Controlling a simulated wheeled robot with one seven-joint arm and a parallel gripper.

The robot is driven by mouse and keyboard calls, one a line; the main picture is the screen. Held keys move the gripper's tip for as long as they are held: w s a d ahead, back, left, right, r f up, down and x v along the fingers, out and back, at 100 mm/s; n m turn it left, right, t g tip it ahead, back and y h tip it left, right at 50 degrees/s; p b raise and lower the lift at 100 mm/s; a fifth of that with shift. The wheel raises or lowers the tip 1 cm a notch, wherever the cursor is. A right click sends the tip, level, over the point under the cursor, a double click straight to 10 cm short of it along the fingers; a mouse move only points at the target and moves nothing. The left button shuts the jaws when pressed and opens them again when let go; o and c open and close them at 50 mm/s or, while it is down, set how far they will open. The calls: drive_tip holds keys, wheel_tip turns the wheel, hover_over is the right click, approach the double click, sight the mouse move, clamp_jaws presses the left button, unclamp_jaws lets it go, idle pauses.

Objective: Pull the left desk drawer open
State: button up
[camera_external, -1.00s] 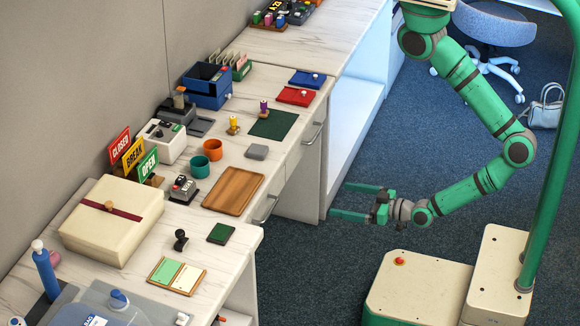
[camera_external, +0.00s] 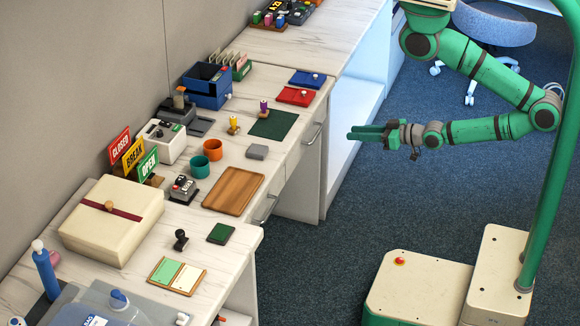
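The desk has pale drawer fronts below its top. One metal handle (camera_external: 265,210) shows below the wooden tray, partly hidden by the desk edge. Another handle (camera_external: 314,134) shows farther back, on the front right of the green mat. No gap shows at either front. My gripper (camera_external: 352,132) is raised in the air to the right of the farther handle, apart from it, pointing left. Its green fingers overlap in this view, so I cannot tell how far apart they are. Nothing shows held in it.
The wooden tray (camera_external: 233,190), green mat (camera_external: 273,125), grey block (camera_external: 257,152) and red tray (camera_external: 296,96) lie near the desk's front edge. Open blue carpet (camera_external: 335,240) lies between desk and my base. A blue-grey chair (camera_external: 495,22) stands at the back right.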

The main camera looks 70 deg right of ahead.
drive_tip(key=w+a+f+m, duration=0.5)
drive_tip(key=a+f+m, duration=0.35)
drive_tip(key=a, duration=0.25)
drive_tip(key=w+a+f+m, duration=0.4)
drive_tip(key=a+f+m, duration=0.4)
drive_tip(key=a+f, duration=0.2)
drive_tip(key=x, duration=1)
drive_tip(key=shift+w, duration=0.4)
drive_tip(key=shift+r, duration=0.1)
clamp_jaws()
